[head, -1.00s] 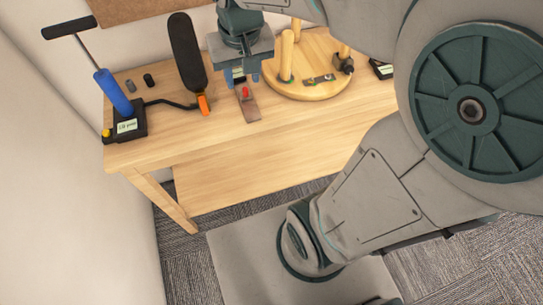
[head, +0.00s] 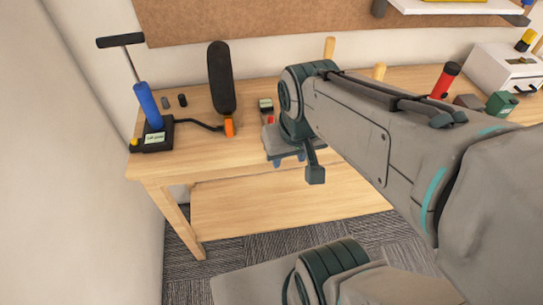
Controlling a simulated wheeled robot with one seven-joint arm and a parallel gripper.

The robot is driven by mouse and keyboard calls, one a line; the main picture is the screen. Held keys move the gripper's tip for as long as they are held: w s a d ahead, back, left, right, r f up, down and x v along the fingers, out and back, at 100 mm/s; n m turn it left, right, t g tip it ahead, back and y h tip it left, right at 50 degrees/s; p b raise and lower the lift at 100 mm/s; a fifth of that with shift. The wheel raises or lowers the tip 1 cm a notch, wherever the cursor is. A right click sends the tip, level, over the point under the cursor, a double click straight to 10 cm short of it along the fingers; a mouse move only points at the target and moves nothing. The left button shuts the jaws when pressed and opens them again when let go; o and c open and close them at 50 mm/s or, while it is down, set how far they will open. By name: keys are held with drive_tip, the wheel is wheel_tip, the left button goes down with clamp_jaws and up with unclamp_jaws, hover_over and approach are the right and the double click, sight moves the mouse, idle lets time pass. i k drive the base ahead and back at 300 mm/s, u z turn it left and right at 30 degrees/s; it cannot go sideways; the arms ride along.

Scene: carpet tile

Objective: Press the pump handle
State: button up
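The pump (head: 150,106) stands at the left end of the wooden table. It has a blue barrel, tilted in this view, on a black base (head: 158,136) with a pale label. Its black T-shaped handle (head: 120,41) is up, with a length of thin rod showing between bar and barrel. My gripper (head: 288,161) is well to the right of the pump, over the table's front edge, pointing down. Its two blue-grey fingertips show apart with nothing visible between them. My arm hides part of the gripper and the table behind it.
A black hose runs from the pump base to an orange end (head: 229,127) below a tall black oval object (head: 220,78). Two small dark cylinders (head: 182,100) stand behind the pump. A wall is close on the left. A red cylinder (head: 445,80) and white box (head: 505,68) are right.

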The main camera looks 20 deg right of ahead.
sight(121, 40)
drive_tip(key=u, duration=0.1)
drive_tip(key=k, duration=0.2)
drive_tip(key=u, duration=2.05)
drive_tip(key=k, duration=1.1)
drive_tip(key=z, duration=1.35)
drive_tip(key=i, duration=0.55)
drive_tip(key=z, duration=0.05)
